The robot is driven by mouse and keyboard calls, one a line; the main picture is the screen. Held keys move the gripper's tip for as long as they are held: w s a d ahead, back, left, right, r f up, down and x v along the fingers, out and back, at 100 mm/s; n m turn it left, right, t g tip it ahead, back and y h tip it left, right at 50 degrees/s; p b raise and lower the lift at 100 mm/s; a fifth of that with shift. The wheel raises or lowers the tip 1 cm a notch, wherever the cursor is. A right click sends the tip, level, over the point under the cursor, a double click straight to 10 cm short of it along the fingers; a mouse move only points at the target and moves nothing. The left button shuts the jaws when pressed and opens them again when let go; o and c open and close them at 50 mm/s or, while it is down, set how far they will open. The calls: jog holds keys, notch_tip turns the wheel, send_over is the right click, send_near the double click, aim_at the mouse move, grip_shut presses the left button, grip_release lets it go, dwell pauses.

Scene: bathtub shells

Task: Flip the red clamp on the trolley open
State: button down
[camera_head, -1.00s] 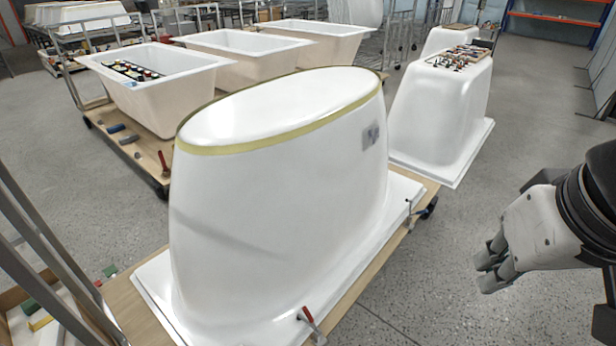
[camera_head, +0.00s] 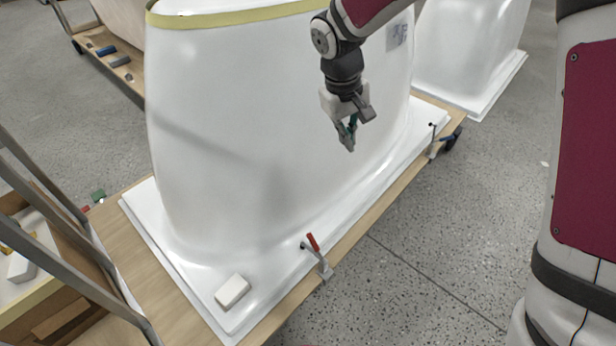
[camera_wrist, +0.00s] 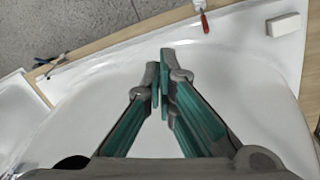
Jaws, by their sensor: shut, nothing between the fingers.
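The red clamp (camera_head: 313,243) sits at the near edge of the wooden trolley (camera_head: 160,280), over the rim of the upturned white tub shell (camera_head: 230,140). Its red handle points up, slightly tilted, and its metal part hangs towards the trolley edge. In the wrist view the red clamp (camera_wrist: 204,20) is at the top, beyond and right of my fingertips. My gripper (camera_head: 347,143) hangs in front of the tub's side, above and right of the red clamp, apart from it. Its fingers (camera_wrist: 162,58) are closed together and empty.
A white block (camera_head: 232,291) lies on the tub rim left of the red clamp. Metal rails (camera_head: 70,225) stand at the left. The grey floor (camera_head: 430,250) right of the trolley is clear.

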jog(key=w+a+f+n+b, duration=0.1)
jog(key=a+f+b, duration=0.3)
jog(key=f, duration=1.1)
jog(key=w+a+f+n+g+b, duration=0.1)
jog(key=a+f+b, duration=0.3)
jog(key=a+f, duration=0.4)
notch_tip(320, 180, down, 8)
jog(key=shift+w+r+y, duration=0.2)
jog(key=shift+w+y, duration=0.2)
jog(key=shift+w, duration=0.3)
notch_tip(320, 180, down, 10)
jog(key=d+b, duration=0.1)
jog(key=b, duration=0.2)
jog(key=shift+b, duration=0.4)
jog(key=shift+d+r, duration=0.15)
